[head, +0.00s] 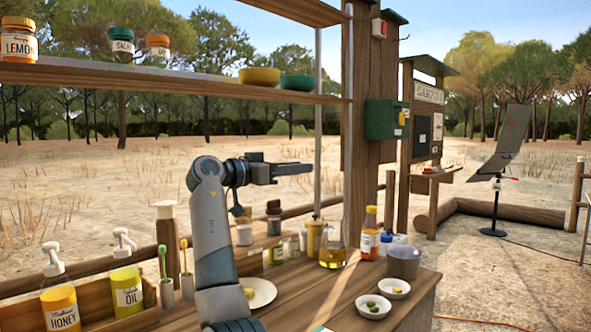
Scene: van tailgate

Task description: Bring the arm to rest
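My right arm rises from the bottom of the head view, bends at a high elbow and reaches to the right. Its gripper (306,168) points right, level, in the air above the wooden counter (338,291) and below the shelf. It is seen side-on, and I cannot tell whether the fingers are parted or closed. Nothing shows hanging from it. My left gripper is not in view.
The shelf (180,78) with jars and bowls runs above the arm. Below stand a honey bottle (60,308), an oil bottle (127,291), a plate (262,292), a glass jug (333,252), a sauce bottle (370,235) and a grey pot (403,262). A wooden post (361,150) stands right of the gripper.

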